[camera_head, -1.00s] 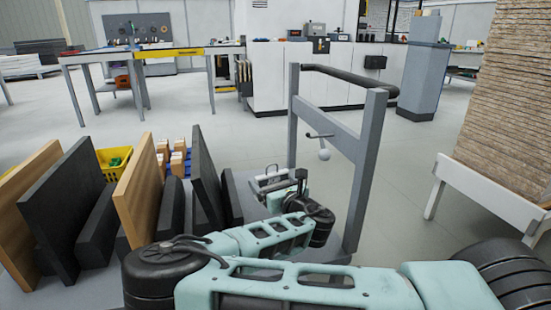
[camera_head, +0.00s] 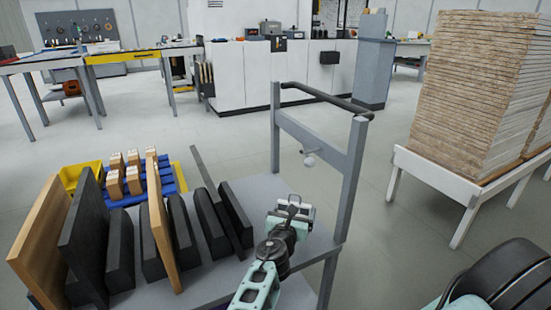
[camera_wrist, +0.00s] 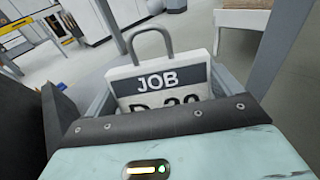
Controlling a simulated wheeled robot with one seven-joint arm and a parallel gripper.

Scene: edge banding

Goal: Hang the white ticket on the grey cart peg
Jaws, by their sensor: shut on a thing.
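The white ticket (camera_wrist: 158,88) has a dark band reading JOB and a grey wire loop on top. My gripper (camera_head: 290,212) is shut on it. The ticket is upright with its loop up, and its lower lettering is partly hidden by my gripper's body in the wrist view. The grey cart peg (camera_head: 309,160) sticks out from the crossbar of the cart's end frame (camera_head: 347,180) and ends in a pale ball. In the head view my gripper and the ticket are below and slightly left of the peg, apart from it, above the cart deck.
Dark and wooden boards (camera_head: 40,247) stand upright on the cart (camera_head: 265,190) to the left. Behind them are a yellow bin (camera_head: 72,178) and a blue pallet (camera_head: 172,186) with small boxes. A stacked board pile (camera_head: 475,95) stands on a white trestle at right. Floor beyond the cart is clear.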

